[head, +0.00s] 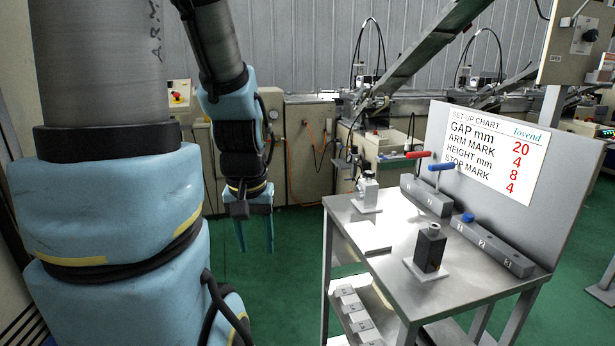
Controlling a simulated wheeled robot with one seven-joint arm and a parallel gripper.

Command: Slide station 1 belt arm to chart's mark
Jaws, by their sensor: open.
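The set-up chart (495,150) stands on the upright panel behind the bench. It reads gap mm 20, arm mark 4, height mm 8, stop mark 4. Two long sloping belt arms show in the back, a nearer one (432,48) and one farther right (508,84). I cannot tell which is station 1's, and no scale marks on them are readable. My gripper (256,248) hangs fingers down, open and empty, left of the bench. It is well apart from the belt arms and touches nothing.
The metal bench (375,268) holds a black block (430,248), a small grey fixture (367,190), grey rails with a red handle (418,155) and blue handle (441,167), and a numbered rail (490,246). White blocks lie on its lower shelf. Green floor (285,290) is clear left of it.

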